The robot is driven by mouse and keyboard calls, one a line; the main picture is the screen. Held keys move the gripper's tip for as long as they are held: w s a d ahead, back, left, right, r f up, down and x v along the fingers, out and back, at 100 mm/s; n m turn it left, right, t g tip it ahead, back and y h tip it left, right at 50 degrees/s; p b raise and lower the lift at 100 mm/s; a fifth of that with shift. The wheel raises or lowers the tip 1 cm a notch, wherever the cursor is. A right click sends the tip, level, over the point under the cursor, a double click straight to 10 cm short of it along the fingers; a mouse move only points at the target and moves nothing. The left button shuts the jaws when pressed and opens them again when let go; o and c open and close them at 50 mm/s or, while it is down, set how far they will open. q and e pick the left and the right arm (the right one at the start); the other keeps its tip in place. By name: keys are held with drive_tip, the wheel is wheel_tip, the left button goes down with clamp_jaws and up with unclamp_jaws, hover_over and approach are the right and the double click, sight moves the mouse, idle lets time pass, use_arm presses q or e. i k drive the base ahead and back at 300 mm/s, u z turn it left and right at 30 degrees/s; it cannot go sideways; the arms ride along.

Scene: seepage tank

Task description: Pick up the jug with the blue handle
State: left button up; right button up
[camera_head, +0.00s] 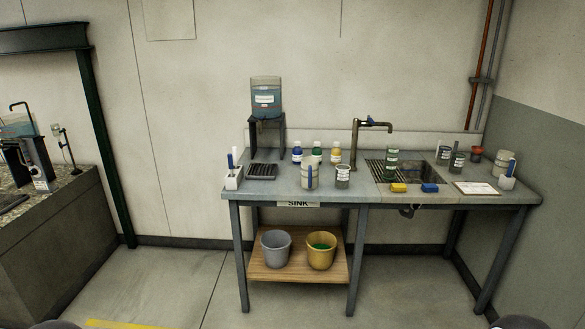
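A grey cylindrical vessel (309,177) stands upright near the front of the sink bench, left of centre. A thin blue upright strip shows on its front; it may be a blue handle, but it is too small to be sure. A grey labelled vessel (342,177) stands just right of it, with no blue visible. Two more dark grey labelled vessels (456,161) (443,155) stand right of the sink basin. Neither of my grippers is in view; only dark rounded parts, probably mine, show at the bottom edge.
The bench (262,190) also holds white holders with blue-handled items at left (233,180) and right (507,183), coloured bottles (317,153), a tap (371,124), sponges (398,188) and a clipboard (477,188). Two buckets (276,250) (320,252) stand below. The floor in front is clear.

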sight(310, 166)
drive_tip(key=u, duration=0.15)
drive_tip(key=i, duration=2.4)
drive_tip(key=u, duration=0.2)
